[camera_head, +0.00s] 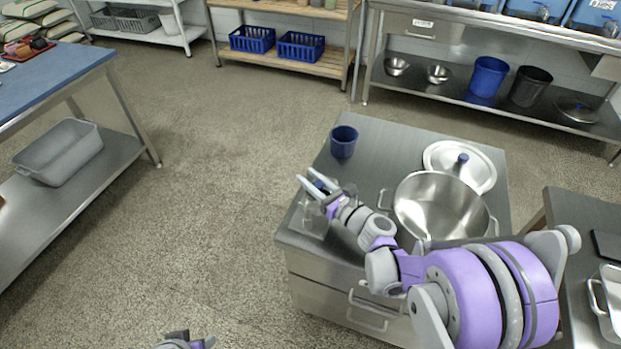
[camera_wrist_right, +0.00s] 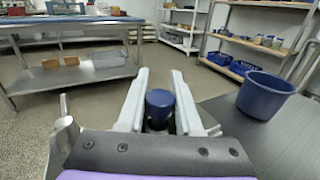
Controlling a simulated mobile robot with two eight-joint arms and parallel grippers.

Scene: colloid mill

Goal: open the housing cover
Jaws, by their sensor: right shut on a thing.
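My right gripper (camera_head: 312,184) is over the front left corner of the steel cabinet top. It is shut on a blue knob (camera_wrist_right: 159,99), which sits between its two fingers in the right wrist view. A little of the blue knob (camera_head: 319,184) also shows in the head view. A shiny metal body (camera_head: 310,219) stands on the cabinet below the gripper, partly hidden by it. I cannot tell where the housing cover's edge lies. My left gripper (camera_head: 184,341) only partly shows at the bottom edge, away from the cabinet, and its fingers are unclear.
The steel cabinet top (camera_head: 385,140) also bears a blue cup (camera_head: 343,141), a large steel pot (camera_head: 441,206) and a round lid (camera_head: 476,163). A blue-topped table (camera_head: 40,80) stands at the left. Open floor (camera_head: 215,180) lies between.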

